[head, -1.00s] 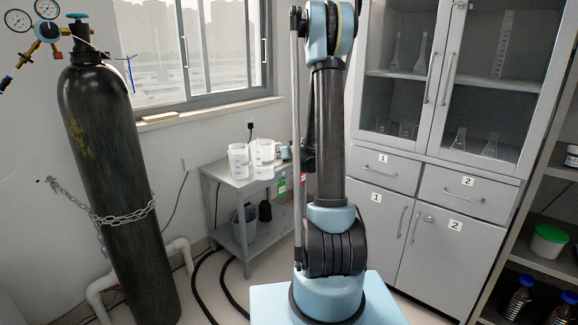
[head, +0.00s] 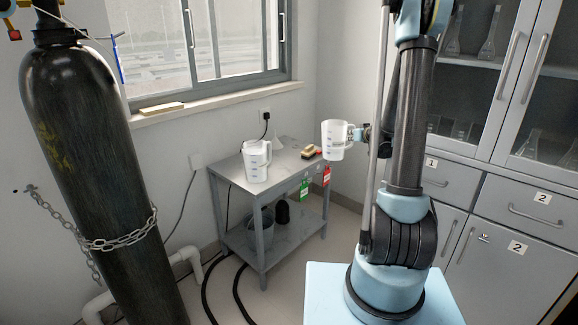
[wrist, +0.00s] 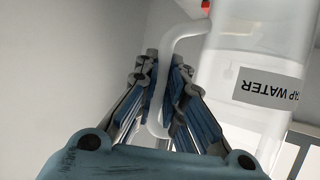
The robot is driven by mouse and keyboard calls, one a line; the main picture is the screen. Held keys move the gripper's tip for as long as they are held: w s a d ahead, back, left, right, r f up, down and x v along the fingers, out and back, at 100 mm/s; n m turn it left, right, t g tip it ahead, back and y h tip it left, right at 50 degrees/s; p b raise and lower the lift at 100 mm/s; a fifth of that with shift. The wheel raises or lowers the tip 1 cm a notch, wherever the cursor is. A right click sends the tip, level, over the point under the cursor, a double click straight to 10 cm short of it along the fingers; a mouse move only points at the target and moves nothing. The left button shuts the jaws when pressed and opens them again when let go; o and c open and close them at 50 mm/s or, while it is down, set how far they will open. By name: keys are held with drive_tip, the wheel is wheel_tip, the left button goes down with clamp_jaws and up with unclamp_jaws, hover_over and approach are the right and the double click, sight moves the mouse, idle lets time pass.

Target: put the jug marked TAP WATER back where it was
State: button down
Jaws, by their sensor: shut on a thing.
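The jug marked TAP WATER (head: 335,140) is a translucent white jug, held up at the right end of the small grey table (head: 230,170). My gripper (head: 358,134) is on its right side, partly behind my own arm. In the wrist view my gripper (wrist: 165,85) is shut on the handle of the jug (wrist: 255,50), whose TAP WATER label appears upside down. The jug looks roughly upright in the head view. A second similar jug (head: 257,163) stands on the table to the left; its label is too small to read.
A brush-like thing (head: 311,151) lies on the table, with a clear funnel-like thing (head: 281,142) behind. Green (head: 304,190) and red (head: 326,176) tags hang at its front edge. A chained black gas cylinder (head: 85,150) stands left, cabinets (head: 480,180) right. Bare tabletop shows between.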

drive_tip(key=shift+w+d, duration=0.1)
drive_tip(key=shift+w, duration=0.1)
drive_tip(key=shift+d, duration=0.1)
drive_tip(key=w+a+r+n+g+y, duration=0.2)
drive_tip(key=a+r, duration=0.2)
drive_tip(key=a, duration=0.6)
drive_tip(key=w+a+r+n+g+y, duration=0.1)
drive_tip(key=w+a+r+n+y, duration=0.15)
drive_tip(key=a, duration=0.65)
drive_tip(key=w+a+r+n+g+y, duration=0.1)
drive_tip(key=a+r+n+g+y, duration=0.3)
drive_tip(key=a, duration=0.6)
drive_tip(key=f, duration=0.5)
drive_tip(key=f+m+t+h, duration=0.1)
drive_tip(key=f, duration=0.5)
drive_tip(key=f+t, duration=0.1)
drive_tip(key=f, duration=0.5)
drive_tip(key=shift+d+f+h, duration=0.1)
drive_tip(key=shift+d+h, duration=0.15)
